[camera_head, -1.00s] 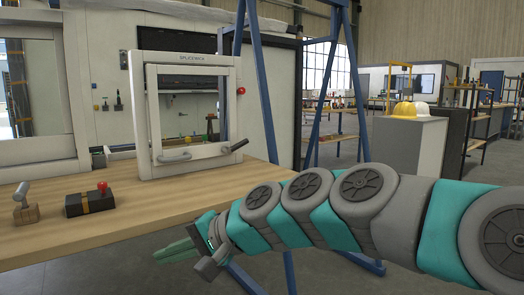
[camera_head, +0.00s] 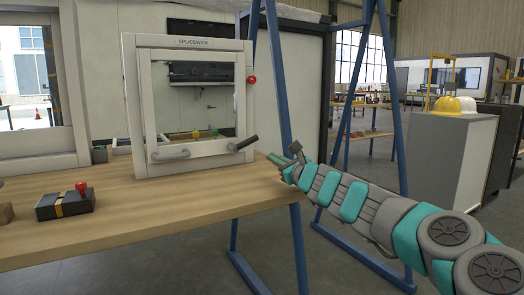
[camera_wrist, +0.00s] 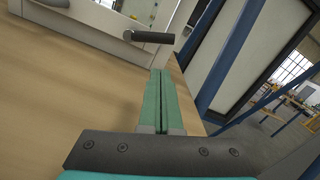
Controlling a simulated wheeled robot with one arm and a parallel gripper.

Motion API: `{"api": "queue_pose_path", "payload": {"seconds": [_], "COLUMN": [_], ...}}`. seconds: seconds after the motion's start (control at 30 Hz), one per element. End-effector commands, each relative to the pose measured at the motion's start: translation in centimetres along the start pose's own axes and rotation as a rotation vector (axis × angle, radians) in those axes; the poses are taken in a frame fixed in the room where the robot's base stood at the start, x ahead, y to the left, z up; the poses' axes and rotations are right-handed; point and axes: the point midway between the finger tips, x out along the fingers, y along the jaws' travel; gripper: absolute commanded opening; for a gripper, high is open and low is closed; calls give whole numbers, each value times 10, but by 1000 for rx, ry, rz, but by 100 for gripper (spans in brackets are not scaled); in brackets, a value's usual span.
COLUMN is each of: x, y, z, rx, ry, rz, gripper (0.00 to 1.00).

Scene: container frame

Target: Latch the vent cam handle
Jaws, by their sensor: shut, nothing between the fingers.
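A white vent window frame (camera_head: 131,100) marked SPLICEWICK stands on the wooden bench. The black cam handle (camera_head: 243,143) sits at its lower right corner, its grip pointing up and to the right. It also shows in the wrist view (camera_wrist: 150,37), beyond my fingertips. A grey bar handle (camera_head: 170,155) is on the lower left of the sash. My gripper (camera_head: 275,158) is at the bench's right edge, right of the cam handle and apart from it. In the wrist view my green fingers (camera_wrist: 160,75) are together and empty.
The wooden bench (camera_head: 200,203) has clear room in front of the frame. A dark box with a red knob (camera_head: 66,204) sits at the left. Blue stand legs (camera_head: 283,100) rise behind the bench's right edge.

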Motion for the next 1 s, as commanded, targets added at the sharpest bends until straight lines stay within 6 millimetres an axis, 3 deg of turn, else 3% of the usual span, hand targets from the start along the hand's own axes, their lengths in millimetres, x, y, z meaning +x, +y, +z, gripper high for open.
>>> {"api": "queue_pose_path", "payload": {"seconds": [0.37, 1.0], "x": [5, 68], "y": [0, 0], "z": [0, 0], "rx": [-3, -9], "ry": [1, 2], "rz": [1, 2], "gripper": [0, 0]}}
